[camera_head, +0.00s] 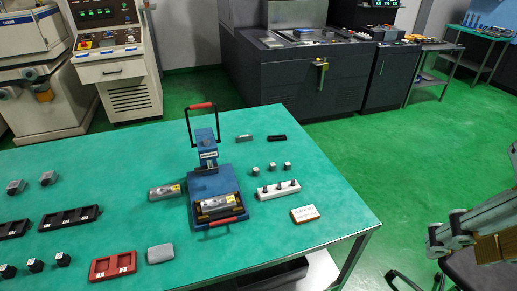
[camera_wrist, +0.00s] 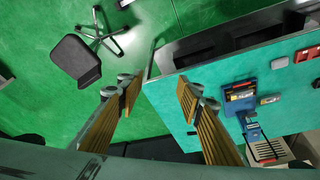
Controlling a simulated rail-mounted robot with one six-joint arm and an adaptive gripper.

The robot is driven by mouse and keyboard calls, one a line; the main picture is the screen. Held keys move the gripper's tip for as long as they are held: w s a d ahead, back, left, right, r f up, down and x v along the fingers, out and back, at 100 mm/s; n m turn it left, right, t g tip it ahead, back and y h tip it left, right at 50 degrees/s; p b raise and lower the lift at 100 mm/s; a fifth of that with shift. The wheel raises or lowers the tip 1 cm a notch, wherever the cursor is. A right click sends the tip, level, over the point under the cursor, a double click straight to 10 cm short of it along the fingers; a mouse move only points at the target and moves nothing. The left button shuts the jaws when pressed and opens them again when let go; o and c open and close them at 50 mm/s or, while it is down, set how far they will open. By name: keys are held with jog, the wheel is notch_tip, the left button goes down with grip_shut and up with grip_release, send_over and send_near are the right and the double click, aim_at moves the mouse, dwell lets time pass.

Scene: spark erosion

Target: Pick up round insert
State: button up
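I cannot single out the round insert; the small parts are too small to tell their shape. Candidates on the green table (camera_head: 130,165) are a white strip (camera_head: 279,190) holding small dark pegs, and small dark blocks (camera_head: 271,167) just behind it. A blue fixture (camera_head: 206,181) with a black, red-gripped handle stands left of them, a metal holder (camera_head: 218,205) on its base. It also shows in the wrist view (camera_wrist: 244,97). My gripper (camera_wrist: 154,90) is open and empty, its ribbed fingers apart, off the table's right side. Part of it shows at the head view's right edge (camera_head: 440,238).
A second metal holder (camera_head: 165,192) lies left of the fixture. A labelled block (camera_head: 305,214), grey block (camera_head: 160,253), red tray (camera_head: 113,267) and black trays (camera_head: 70,220) lie around. A chair (camera_wrist: 76,62) stands on the floor. Machines line the back.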

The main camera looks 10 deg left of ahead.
dwell(0.3)
jog(key=w+a+r+n+g+p, duration=0.1)
jog(key=w+a+r+n, duration=0.1)
jog(key=w, duration=0.7)
jog(key=w+a+r+n+p, duration=0.1)
jog(key=w+a+r, duration=0.15)
jog(key=w, duration=0.65)
jog(key=n+g+p, duration=0.3)
jog(key=n+p, duration=0.2)
jog(key=n, duration=0.6)
send_over(273, 164)
notch_tip(273, 164, down, 35)
jog(key=shift+s+r, duration=0.1)
jog(key=shift+r, duration=0.1)
jog(key=shift+f+b, duration=0.5)
jog(key=shift+f, duration=3.8)
